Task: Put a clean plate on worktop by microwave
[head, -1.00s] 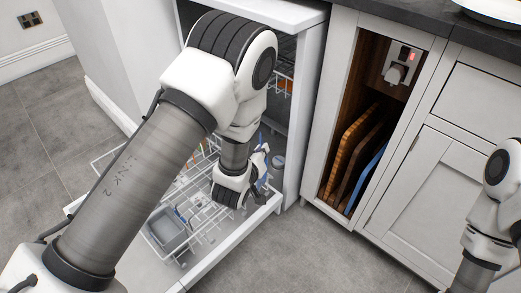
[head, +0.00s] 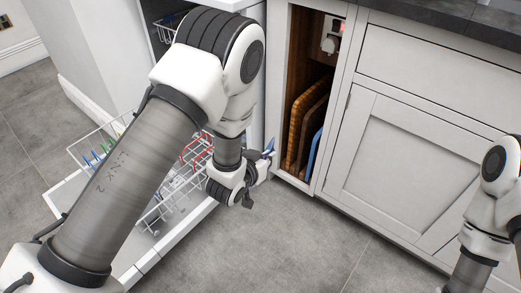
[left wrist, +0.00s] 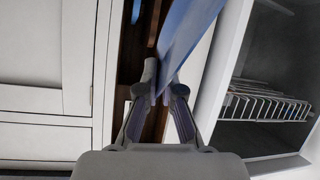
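My left gripper (head: 262,165) is shut on a thin blue plate (head: 269,146), which shows nearly edge-on in the head view. In the left wrist view the blue plate (left wrist: 187,38) runs up from between the two fingertips (left wrist: 163,85), and its far part is cut off by the frame. The gripper is at the right side of the open dishwasher, in front of the board slot. The worktop (head: 450,18) shows at the upper right. No microwave is in view. My right arm is at the right edge; its gripper is out of view.
The dishwasher's lower rack (head: 92,146) is pulled out over its open door (head: 165,247), partly behind my left arm. Upright chopping boards (head: 302,115) stand in the open slot beside it. A white cabinet (head: 402,160) is to the right. The floor in front is clear.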

